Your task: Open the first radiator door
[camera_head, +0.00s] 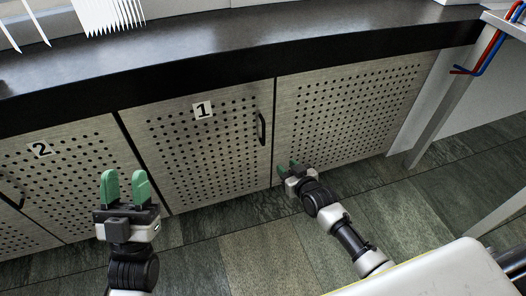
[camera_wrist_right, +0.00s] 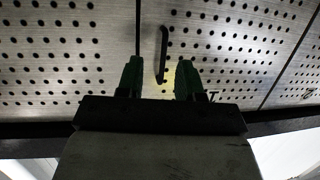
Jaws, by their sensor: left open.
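The first radiator door (camera_head: 190,150) is a grey perforated panel labelled "1". It is closed, with a dark vertical handle (camera_head: 261,129) near its right edge. My right gripper (camera_head: 287,167) is below and slightly right of that handle in the head view. In the right wrist view, my right gripper's green fingers (camera_wrist_right: 160,78) are apart with nothing held between them. The handle (camera_wrist_right: 163,54) shows beyond them, between the fingertips in the picture; contact is not visible. My left gripper (camera_head: 125,180) is open and empty, in front of the gap between doors 1 and 2.
Door "2" (camera_head: 75,170) stands to the left and another perforated panel (camera_head: 345,110) to the right. A dark countertop (camera_head: 230,48) overhangs the doors. A metal table leg (camera_head: 450,105) stands at the right. The tiled floor (camera_head: 235,240) in front of door 1 is clear.

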